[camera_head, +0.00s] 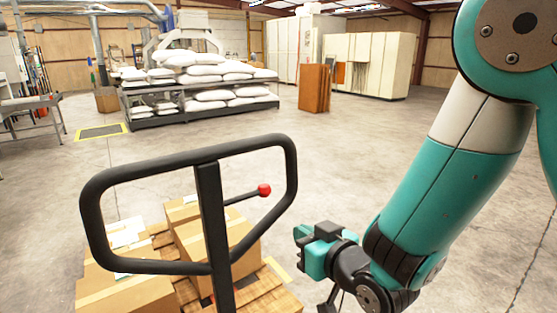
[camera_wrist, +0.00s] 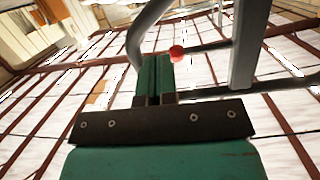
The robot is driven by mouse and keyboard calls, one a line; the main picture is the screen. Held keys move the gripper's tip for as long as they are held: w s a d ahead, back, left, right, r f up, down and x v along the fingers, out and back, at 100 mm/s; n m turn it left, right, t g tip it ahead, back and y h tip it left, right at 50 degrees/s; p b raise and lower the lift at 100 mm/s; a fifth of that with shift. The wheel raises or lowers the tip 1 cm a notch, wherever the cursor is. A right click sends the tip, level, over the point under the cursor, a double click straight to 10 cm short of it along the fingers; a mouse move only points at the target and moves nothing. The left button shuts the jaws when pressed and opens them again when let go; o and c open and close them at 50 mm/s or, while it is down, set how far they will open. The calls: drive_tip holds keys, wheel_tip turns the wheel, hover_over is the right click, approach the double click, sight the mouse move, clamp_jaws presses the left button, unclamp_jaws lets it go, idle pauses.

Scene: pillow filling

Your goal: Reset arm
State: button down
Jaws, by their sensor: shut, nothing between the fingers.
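My gripper (camera_head: 300,236) is at the lower middle of the head view, at the end of my teal arm. It is just right of the black pallet-jack handle (camera_head: 290,190). In the wrist view my gripper (camera_wrist: 153,60) shows teal fingers close together with nothing between them. The handle's grey bars (camera_wrist: 243,45) and its red knob (camera_wrist: 177,53) appear beyond the fingers there. I cannot tell how far the fingers are from the handle.
Cardboard boxes (camera_head: 125,290) sit on a wooden pallet (camera_head: 268,293) below the handle. White pillows (camera_head: 205,71) are stacked on a dark rack (camera_head: 130,106) at the back. White cabinets (camera_head: 393,66) and a brown stand (camera_head: 314,88) stand farther back. The concrete floor (camera_head: 340,140) between is clear.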

drive_tip(key=s+d+r+g+h, duration=0.1)
drive_tip(key=s+d+r+g, duration=0.1)
drive_tip(key=s, duration=0.5)
drive_tip(key=s+d+r+n+g+h, duration=0.1)
drive_tip(key=s+d+r+g, duration=0.2)
drive_tip(key=s+g, duration=0.3)
drive_tip(key=s+d+r+g+h, duration=0.2)
drive_tip(key=s+d+r+g, duration=0.1)
drive_tip(key=s, duration=0.6)
drive_tip(key=shift+d+n+g, duration=0.3)
drive_tip(key=shift+d+g, duration=0.4)
drive_tip(key=shift+g, duration=0.4)
